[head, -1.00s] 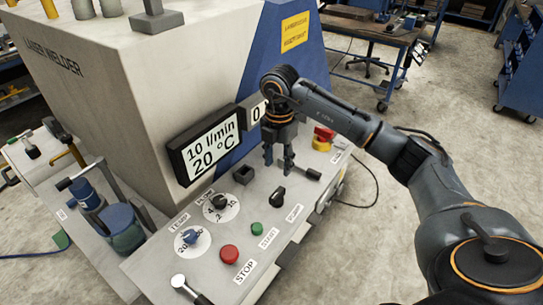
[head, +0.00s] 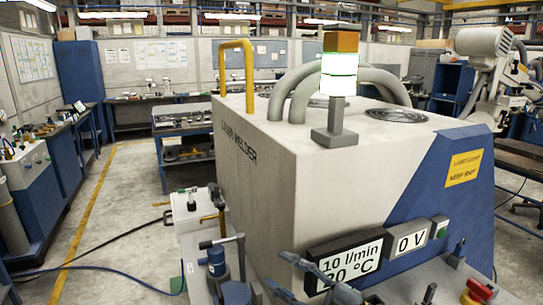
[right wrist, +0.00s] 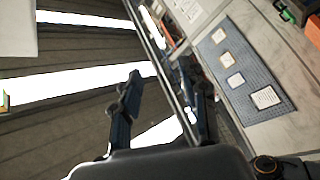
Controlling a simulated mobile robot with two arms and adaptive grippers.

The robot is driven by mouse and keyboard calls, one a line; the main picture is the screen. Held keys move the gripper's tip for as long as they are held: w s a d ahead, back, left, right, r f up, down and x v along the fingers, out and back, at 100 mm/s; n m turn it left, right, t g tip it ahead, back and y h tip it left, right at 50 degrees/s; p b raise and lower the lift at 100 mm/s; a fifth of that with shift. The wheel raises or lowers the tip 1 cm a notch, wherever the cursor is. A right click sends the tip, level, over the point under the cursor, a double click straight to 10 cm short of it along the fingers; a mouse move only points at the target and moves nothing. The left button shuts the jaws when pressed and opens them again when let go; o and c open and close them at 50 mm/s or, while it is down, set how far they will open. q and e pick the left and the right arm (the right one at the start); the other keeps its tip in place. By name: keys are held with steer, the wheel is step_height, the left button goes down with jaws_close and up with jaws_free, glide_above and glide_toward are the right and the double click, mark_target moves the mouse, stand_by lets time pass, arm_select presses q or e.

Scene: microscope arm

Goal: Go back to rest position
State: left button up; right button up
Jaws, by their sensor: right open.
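My right gripper (head: 279,271) shows at the bottom of the head view, in front of the laser welder (head: 265,190). It is open and empty, with its fingers pointing up and left. The right wrist view shows its two dark fingers (right wrist: 158,80) spread apart. The display (head: 345,262) reads 10 l/min, and its lower line is partly covered by the gripper. My left gripper is not in view.
A lit signal lamp (head: 339,85) and a yellow handle (head: 248,75) stand on the welder. Blue and dark vessels stand at its lower left. Benches line the room. Open floor (head: 120,210) lies left. The wrist view shows ceiling lights and a pinboard (right wrist: 240,70).

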steer(key=w+d+f+m+t+h, duration=0.1)
steer(key=d+f+m+t+h, duration=0.1)
steer(key=d+m+t+h, duration=0.45)
steer(key=w+d+f+m+t+h, duration=0.1)
steer(key=w+d+m+t+h, duration=0.15)
steer(key=d+m+h, duration=0.4)
steer(key=s+d+f+m+g+h, duration=0.35)
steer(key=f+m+h, duration=0.3)
steer(key=f, duration=0.35)
steer(key=s+d+f+g+y, duration=0.1)
steer(key=s+f+g, duration=0.6)
steer(key=s, duration=0.5)
steer(key=s+f+g, duration=0.5)
steer(key=s+f, duration=0.5)
steer(key=s, duration=0.3)
step_height(320, 180, down, 28)
steer(key=s+r+g+b, duration=0.1)
steer(key=g+b, duration=0.1)
steer(key=s+d+f, duration=0.3)
steer(key=s+f, duration=1.3)
steer(key=f, duration=0.1)
steer(key=shift+s+d+f+g+b, duration=0.2)
steer(key=shift+s+f+g+b, duration=0.1)
steer(key=shift+s+g+b, duration=0.1)
